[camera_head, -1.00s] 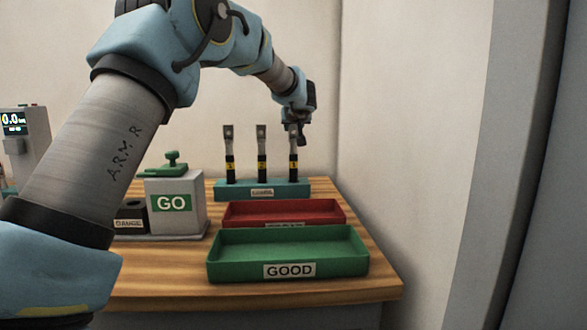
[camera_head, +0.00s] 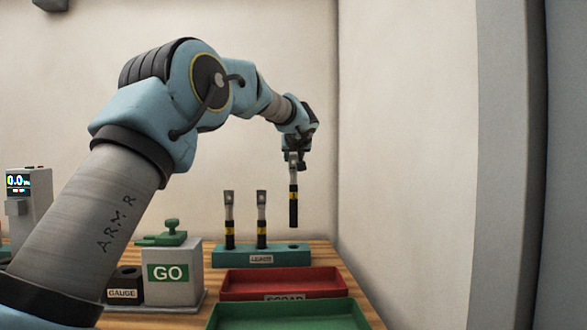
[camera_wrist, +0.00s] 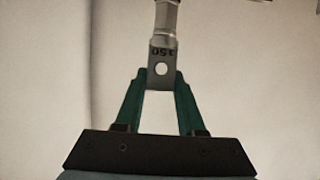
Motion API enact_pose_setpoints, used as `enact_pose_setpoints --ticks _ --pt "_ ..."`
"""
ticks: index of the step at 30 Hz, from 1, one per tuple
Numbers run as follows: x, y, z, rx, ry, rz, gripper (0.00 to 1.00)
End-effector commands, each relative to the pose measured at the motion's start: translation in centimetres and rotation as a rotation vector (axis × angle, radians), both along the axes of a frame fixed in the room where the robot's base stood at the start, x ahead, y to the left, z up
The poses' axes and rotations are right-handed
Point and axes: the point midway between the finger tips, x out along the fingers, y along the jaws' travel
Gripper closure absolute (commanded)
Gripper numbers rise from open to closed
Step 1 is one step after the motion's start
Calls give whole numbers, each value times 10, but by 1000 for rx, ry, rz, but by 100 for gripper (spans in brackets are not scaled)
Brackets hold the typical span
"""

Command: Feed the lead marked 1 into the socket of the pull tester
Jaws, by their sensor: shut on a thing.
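My gripper (camera_head: 296,164) is shut on the flat metal lug of a lead (camera_head: 293,205), and the lead hangs upright in the air above the right end of the teal rack. Its number is too small to read. In the wrist view my gripper (camera_wrist: 162,78) has its green fingers against the lug, which has a round hole and the marking 150; the lead (camera_wrist: 165,47) runs up out of frame. Two other leads, the left (camera_head: 229,220) and the middle (camera_head: 261,220), stand upright in the rack (camera_head: 290,257). The pull tester (camera_head: 30,205) is at the far left, partly behind my arm; its socket is not visible.
A red SCRAP tray (camera_head: 283,283) and a green tray (camera_head: 285,318) lie in front of the rack. A grey GO block (camera_head: 174,270) with a green handle and a dark GAUGE block (camera_head: 124,284) stand left of them. A wall rises close on the right.

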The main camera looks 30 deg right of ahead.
Motion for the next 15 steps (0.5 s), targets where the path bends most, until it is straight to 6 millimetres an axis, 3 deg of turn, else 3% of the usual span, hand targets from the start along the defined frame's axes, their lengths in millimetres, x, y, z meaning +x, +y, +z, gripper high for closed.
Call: enact_pose_setpoints --ticks 1,15 --pt "0 0 10 -1 -3 0 100" --pt "0 0 45 -2 -3 -1 100"
